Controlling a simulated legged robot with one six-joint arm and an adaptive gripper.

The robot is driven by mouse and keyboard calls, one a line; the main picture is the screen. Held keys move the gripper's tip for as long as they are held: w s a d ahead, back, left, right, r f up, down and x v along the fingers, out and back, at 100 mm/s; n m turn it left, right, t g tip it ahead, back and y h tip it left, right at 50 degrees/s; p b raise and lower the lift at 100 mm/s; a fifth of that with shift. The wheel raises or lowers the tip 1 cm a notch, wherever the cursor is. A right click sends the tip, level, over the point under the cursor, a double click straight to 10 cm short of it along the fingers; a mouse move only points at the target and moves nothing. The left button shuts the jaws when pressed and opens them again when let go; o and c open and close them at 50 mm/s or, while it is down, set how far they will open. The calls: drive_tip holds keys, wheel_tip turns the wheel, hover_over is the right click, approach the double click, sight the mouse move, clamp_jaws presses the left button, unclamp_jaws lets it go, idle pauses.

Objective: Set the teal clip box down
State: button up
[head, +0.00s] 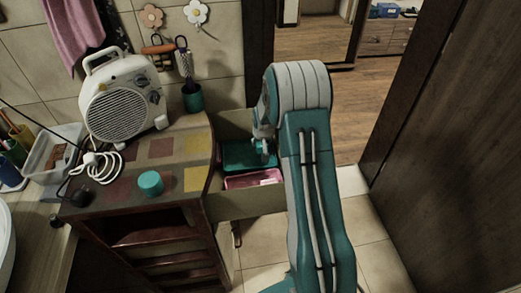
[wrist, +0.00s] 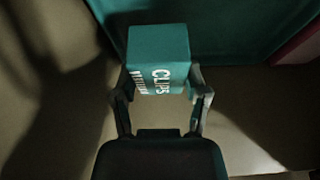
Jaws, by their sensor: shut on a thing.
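The teal clip box (wrist: 158,50), marked "CLIPS" in white, is between the two fingers of my gripper (wrist: 163,98) in the wrist view. My gripper is shut on it. In the head view my gripper (head: 263,146) is over the open drawer (head: 250,204), beside the wooden cabinet; the clip box is hard to make out there. The wrist view shows a tan surface below the box. I cannot tell whether the box touches it.
A larger teal tray (head: 236,155) and a pink container (head: 252,180) lie in the drawer. On the cabinet top stand a white fan heater (head: 120,107), a small teal round container (head: 150,183) and a dark teal cup (head: 193,98). A dark wooden panel (head: 445,140) rises at right.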

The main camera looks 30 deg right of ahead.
sight(260, 149)
drive_tip(key=f, duration=0.3)
drive_tip(key=shift+a+f, duration=0.2)
drive_tip(key=shift+a, duration=0.1)
drive_tip(key=shift+f, duration=0.2)
drive_tip(key=shift+d, duration=0.2)
drive_tip(key=o, duration=1.1)
drive_tip(key=shift+o, duration=0.2)
drive_tip(key=shift+a, duration=0.1)
